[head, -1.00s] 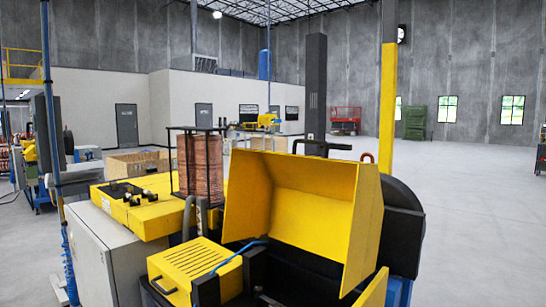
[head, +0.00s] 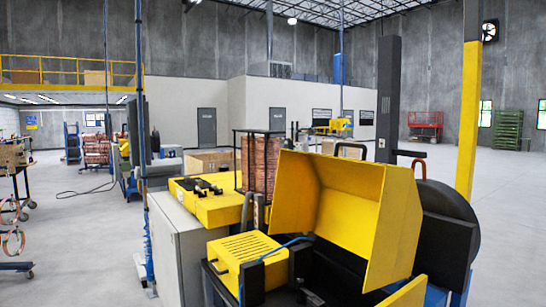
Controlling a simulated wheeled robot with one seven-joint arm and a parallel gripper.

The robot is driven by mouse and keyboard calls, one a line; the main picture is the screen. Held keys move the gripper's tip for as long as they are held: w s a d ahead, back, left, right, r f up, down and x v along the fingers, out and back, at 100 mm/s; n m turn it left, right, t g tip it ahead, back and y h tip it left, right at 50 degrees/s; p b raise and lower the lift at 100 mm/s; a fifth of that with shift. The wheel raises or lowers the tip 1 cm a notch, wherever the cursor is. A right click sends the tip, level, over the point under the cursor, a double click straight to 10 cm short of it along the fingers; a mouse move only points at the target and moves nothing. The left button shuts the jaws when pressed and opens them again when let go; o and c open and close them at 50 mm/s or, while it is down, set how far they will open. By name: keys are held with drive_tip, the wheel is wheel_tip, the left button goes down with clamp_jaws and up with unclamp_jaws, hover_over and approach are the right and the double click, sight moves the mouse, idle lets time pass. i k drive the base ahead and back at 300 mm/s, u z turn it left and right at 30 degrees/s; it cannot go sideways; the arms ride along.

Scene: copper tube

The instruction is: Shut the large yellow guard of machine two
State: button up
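The large yellow guard (head: 345,212) of the machine stands tilted up and open in the head view, right of centre. Its hollow inner side faces me. Below it the black machine bed (head: 335,270) lies uncovered. A smaller yellow slotted cover (head: 247,258) sits to the left of the bed and looks shut. No number is readable on the machine. My gripper does not show in this view.
A grey cabinet (head: 185,250) and a yellow machine top (head: 208,205) stand to the left, with copper coils (head: 258,165) behind. A dark post (head: 387,100) and a yellow post (head: 468,110) rise behind the guard.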

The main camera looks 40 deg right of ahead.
sight(373, 210)
drive_tip(key=u, duration=0.25)
drive_tip(key=k, duration=0.9)
drive_tip(key=z, duration=1.6)
drive_tip(key=i, duration=0.25)
